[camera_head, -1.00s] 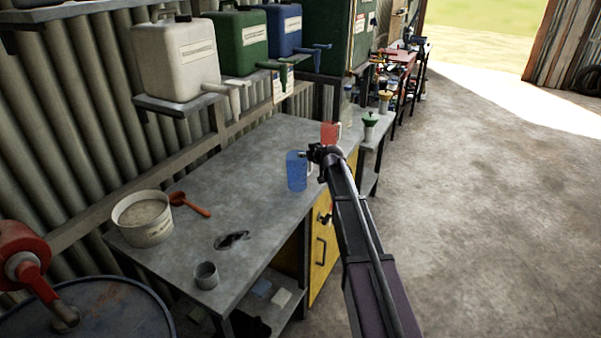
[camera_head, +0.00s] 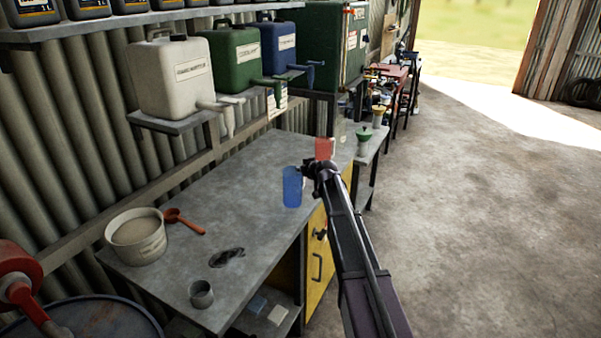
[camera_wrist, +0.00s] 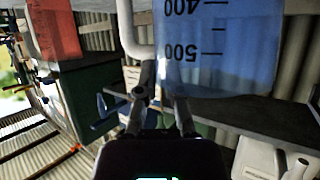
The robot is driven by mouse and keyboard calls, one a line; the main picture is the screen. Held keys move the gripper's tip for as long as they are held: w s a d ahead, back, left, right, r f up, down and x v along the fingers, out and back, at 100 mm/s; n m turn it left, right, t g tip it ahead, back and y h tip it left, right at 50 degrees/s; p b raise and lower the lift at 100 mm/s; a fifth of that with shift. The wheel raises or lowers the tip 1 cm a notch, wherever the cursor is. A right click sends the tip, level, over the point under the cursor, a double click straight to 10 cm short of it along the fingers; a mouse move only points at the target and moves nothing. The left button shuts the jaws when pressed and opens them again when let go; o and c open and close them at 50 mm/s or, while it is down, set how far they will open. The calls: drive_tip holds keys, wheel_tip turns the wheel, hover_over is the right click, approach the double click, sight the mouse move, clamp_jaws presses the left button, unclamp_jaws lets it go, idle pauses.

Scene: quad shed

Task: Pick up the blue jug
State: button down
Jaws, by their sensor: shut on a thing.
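The blue jug (camera_head: 292,187) appears upright at the right edge of the grey workbench (camera_head: 225,190); I cannot tell whether its base touches the top. In the wrist view the translucent blue jug (camera_wrist: 225,50) fills the upper right, upside down, with 400 and 500 marks. Its pale handle (camera_wrist: 126,28) runs down towards the fingers. My gripper (camera_head: 314,170) is at the jug's right, on the handle side. In the wrist view my gripper (camera_wrist: 161,98) is shut on the jug by its handle; the exact contact is partly hidden.
A red jug (camera_head: 323,149) stands just behind my gripper. A white bucket (camera_head: 140,240), a red scoop (camera_head: 187,224) and a grey cup (camera_head: 201,293) are at the bench's near end. White (camera_head: 170,78), green (camera_head: 234,57) and blue (camera_head: 285,48) canisters line the wall. The bench middle is clear.

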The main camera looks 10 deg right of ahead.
drive_tip(key=shift+r+p, duration=1.2)
drive_tip(key=shift+r, duration=0.15)
drive_tip(key=s+d+r+p, duration=0.1)
drive_tip(key=s+d, duration=0.1)
drive_tip(key=s, duration=0.5)
drive_tip(key=s+d+r+p, duration=0.1)
drive_tip(key=s+d, duration=0.2)
drive_tip(key=s, duration=0.5)
drive_tip(key=shift+d, duration=0.3)
